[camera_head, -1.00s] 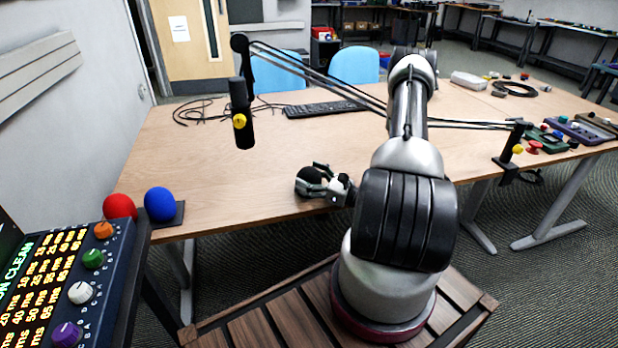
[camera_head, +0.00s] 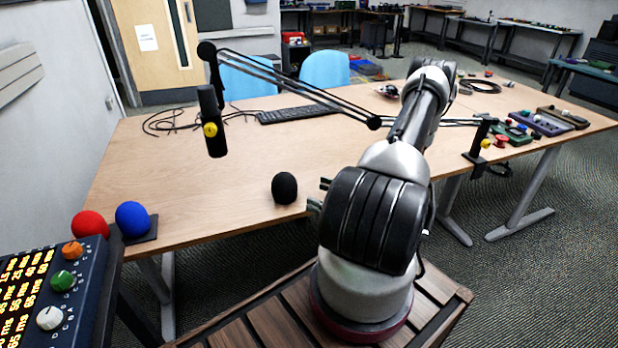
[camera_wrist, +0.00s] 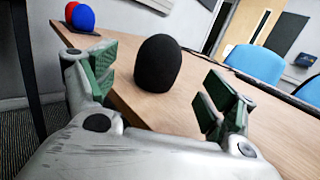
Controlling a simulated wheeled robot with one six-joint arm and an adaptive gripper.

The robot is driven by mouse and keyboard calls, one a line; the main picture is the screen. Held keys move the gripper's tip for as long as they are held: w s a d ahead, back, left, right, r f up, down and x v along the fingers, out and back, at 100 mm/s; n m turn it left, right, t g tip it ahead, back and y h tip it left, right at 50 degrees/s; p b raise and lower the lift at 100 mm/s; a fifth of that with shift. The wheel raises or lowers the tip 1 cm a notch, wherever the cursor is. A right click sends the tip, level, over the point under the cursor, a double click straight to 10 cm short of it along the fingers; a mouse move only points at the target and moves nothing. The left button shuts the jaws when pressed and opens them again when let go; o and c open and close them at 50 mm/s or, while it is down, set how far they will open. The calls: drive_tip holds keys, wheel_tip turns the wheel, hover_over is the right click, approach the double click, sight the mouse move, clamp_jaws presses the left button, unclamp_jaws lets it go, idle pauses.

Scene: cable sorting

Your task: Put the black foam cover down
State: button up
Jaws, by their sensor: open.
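The black foam cover (camera_head: 285,188) stands upright on the wooden table near its front edge. It also shows in the wrist view (camera_wrist: 158,63), ahead of and between my open fingers, apart from both. My gripper (camera_head: 322,194) is open and empty, just to the right of the cover in the head view, partly hidden behind my arm. In the wrist view its green-padded fingers (camera_wrist: 156,92) are spread wide.
Red (camera_head: 90,225) and blue (camera_head: 132,219) foam covers sit at the table's (camera_head: 180,190) front left corner. A microphone (camera_head: 212,122) hangs from a boom arm over the table. A keyboard (camera_head: 300,113) and cables lie at the back. The table's middle is clear.

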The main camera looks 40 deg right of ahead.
drive_tip(key=s+a+r+n+g+y, duration=0.1)
drive_tip(key=s+a+r+n+g, duration=0.2)
drive_tip(key=a+r+n+g, duration=0.45)
drive_tip(key=s+a+r+n+g+y, duration=0.25)
drive_tip(key=a+r+n+g, duration=0.25)
drive_tip(key=r+n+g, duration=0.45)
drive_tip(key=s+d+r+n+t+h, duration=0.1)
drive_tip(key=s+r+n+t+h, duration=0.1)
drive_tip(key=s+r+n+h, duration=0.2)
drive_tip(key=s+r+n+t+h, duration=0.2)
drive_tip(key=s+r+n+h, duration=0.2)
drive_tip(key=r+n+h, duration=0.5)
drive_tip(key=shift+d+r+t, duration=0.4)
drive_tip(key=shift+r, duration=1.25)
